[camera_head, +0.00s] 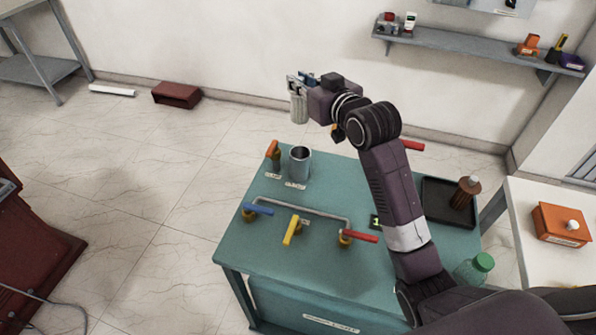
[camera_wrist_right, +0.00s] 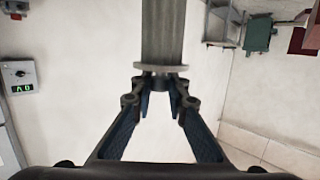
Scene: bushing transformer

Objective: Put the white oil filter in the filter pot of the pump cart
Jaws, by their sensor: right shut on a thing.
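The white oil filter (camera_head: 299,108), a pale ribbed cylinder, hangs upright below my right gripper (camera_head: 301,84) in the head view. The gripper is shut on its top end. In the right wrist view the filter (camera_wrist_right: 163,35) extends away from the fingers (camera_wrist_right: 160,90), with a pale round flange next to them. The filter pot (camera_head: 300,164) is an open grey metal cylinder on the far left part of the teal pump cart (camera_head: 285,258). In the picture the filter appears above the pot, apart from it; its exact offset in depth I cannot tell. My left gripper is out of view.
An orange-handled clamp (camera_head: 273,153) stands left of the pot. Blue, yellow and red valve handles (camera_head: 292,230) and a grey pipe (camera_head: 300,208) lie nearer on the cart. A black tray (camera_head: 437,196) with a brown item (camera_head: 466,192) is right of my arm. A wall shelf (camera_head: 450,40) is behind.

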